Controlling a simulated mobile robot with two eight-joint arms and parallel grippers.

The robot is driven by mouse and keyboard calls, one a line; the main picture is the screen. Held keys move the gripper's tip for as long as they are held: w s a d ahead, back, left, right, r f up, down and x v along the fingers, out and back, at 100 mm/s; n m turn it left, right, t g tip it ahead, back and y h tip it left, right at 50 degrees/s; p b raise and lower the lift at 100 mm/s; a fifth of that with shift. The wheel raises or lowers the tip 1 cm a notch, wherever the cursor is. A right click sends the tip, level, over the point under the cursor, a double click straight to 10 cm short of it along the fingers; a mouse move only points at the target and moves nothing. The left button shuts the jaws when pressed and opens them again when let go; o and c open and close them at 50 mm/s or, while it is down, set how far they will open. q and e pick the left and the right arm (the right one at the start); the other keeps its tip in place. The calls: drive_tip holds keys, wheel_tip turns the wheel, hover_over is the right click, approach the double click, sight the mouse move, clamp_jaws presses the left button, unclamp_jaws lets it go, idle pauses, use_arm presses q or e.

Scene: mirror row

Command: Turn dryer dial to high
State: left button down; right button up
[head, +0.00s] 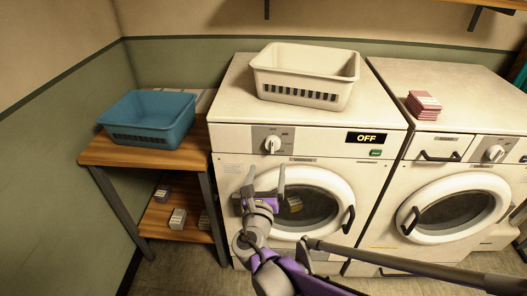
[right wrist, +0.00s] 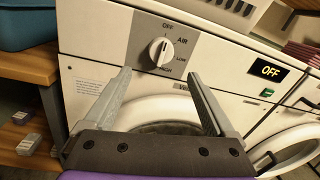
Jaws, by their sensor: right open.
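The dryer (head: 230,180) is the left of two white front-loading machines. Its white dial (head: 272,144) sits on a grey panel at its upper left. The dryer's display (head: 366,138) reads OFF. My right gripper (head: 265,176) is open and empty, just below the dial in the head view. In the right wrist view its fingers (right wrist: 158,75) point up toward the dial, one to each side and apart from it. My left gripper is not in view.
A white basket (head: 305,75) stands on the dryer. A blue basket (head: 150,120) is on a wooden shelf table (head: 115,152) at the left. The second machine (head: 445,95) has a similar dial (head: 494,153) and pink stacked items (head: 423,104) on top. A green button (head: 376,153) sits below the display.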

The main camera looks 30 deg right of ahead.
sight(272, 149)
drive_tip(key=x, duration=0.9)
drive_tip(key=shift+w+d, duration=0.15)
drive_tip(key=shift+d, duration=0.1)
drive_tip(key=c, duration=1.4)
